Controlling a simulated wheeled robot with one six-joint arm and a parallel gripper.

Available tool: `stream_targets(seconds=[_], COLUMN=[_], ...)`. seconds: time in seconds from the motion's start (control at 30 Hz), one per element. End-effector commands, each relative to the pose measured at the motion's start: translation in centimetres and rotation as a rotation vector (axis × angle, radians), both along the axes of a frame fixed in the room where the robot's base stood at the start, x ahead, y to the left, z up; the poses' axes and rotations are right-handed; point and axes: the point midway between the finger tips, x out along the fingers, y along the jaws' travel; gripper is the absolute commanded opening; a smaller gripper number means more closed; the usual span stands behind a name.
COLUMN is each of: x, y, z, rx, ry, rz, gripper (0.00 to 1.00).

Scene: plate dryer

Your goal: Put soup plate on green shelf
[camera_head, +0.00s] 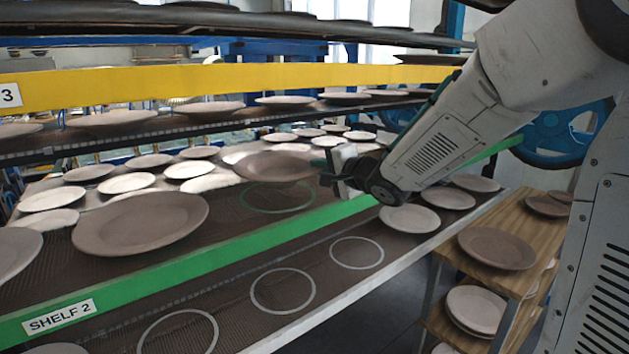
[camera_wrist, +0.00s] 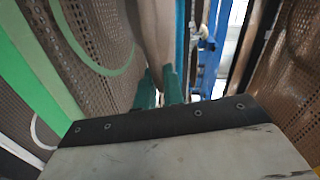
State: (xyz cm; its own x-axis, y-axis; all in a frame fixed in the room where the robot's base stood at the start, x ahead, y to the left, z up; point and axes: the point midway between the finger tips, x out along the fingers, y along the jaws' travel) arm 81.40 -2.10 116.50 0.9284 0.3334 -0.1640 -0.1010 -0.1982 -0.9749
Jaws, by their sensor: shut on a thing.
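My gripper (camera_head: 322,172) is shut on the rim of a brown soup plate (camera_head: 270,166). The plate is roughly level and sits above the green ring (camera_head: 247,205) marked on the green shelf; whether it touches the shelf is unclear. In the wrist view, the green fingers (camera_wrist: 160,88) pinch the plate (camera_wrist: 155,35), seen nearly edge-on. The green shelf has a green front rail (camera_head: 205,259) labelled SHELF 2. The rail (camera_wrist: 38,62) and a green ring (camera_wrist: 85,50) also show at the left of the wrist view.
A large brown plate (camera_head: 140,222) is on the green shelf to the left, with several paler plates behind. The yellow-railed shelf (camera_head: 220,82) is above. A lower shelf bears white rings (camera_head: 283,290) and plates. A wooden rack (camera_head: 475,217) with plates stands at right.

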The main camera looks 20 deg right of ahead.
Motion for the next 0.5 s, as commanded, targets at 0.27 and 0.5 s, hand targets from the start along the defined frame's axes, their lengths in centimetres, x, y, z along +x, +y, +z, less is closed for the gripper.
stream_targets(seconds=[0.27,0.5], x=[1.7,1.6], y=[0.6,0.6], z=[-1.1,-3.5], rx=[0.003,0.002], ry=[0.002,-0.002], rz=[-0.003,-0.002], gripper=[0.00,0.00])
